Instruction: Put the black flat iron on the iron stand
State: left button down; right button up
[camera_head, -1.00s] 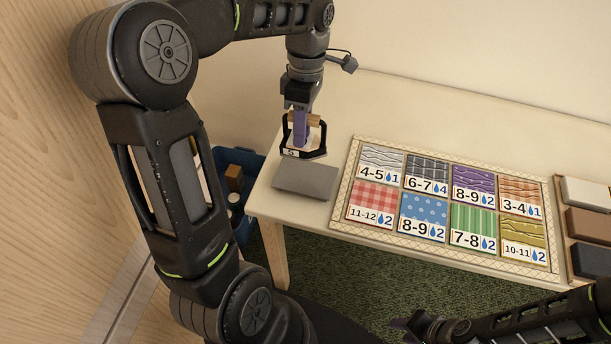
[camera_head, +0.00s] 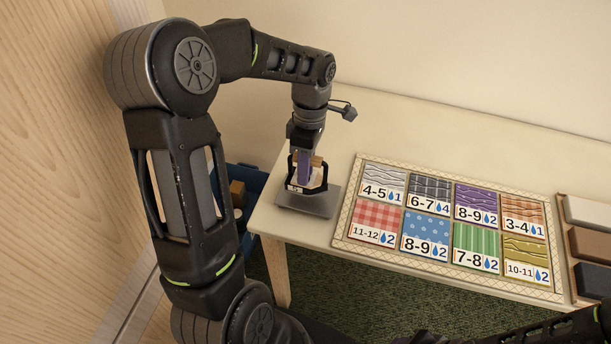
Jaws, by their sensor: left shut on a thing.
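The black flat iron (camera_head: 295,188) has a wooden handle and a dark frame. My left gripper (camera_head: 305,165) points down and is shut on its handle. The iron stand (camera_head: 317,210) is a flat grey plate near the left front corner of the table. The iron is upright over the back part of the plate, and the plate's front part shows. I cannot tell whether the iron's base touches the plate.
A framed board (camera_head: 345,222) with several patterned, numbered fabric cards lies right of the stand. A rack (camera_head: 564,215) with white, brown and black blocks is at the far right. A blue bin (camera_head: 252,178) stands left of the table. The table's back (camera_head: 430,125) is clear.

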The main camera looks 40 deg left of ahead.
pick_arm(q)
jog(key=shift+w+x, duration=0.15)
jog(key=shift+x, duration=0.55)
jog(key=shift+w+x, duration=0.1)
jog(key=shift+x, duration=0.6)
jog(key=shift+a+f, duration=0.1)
jog(key=shift+f, duration=0.15)
jog(key=c, duration=1.2)
grip_release()
jog(key=v, duration=1.2)
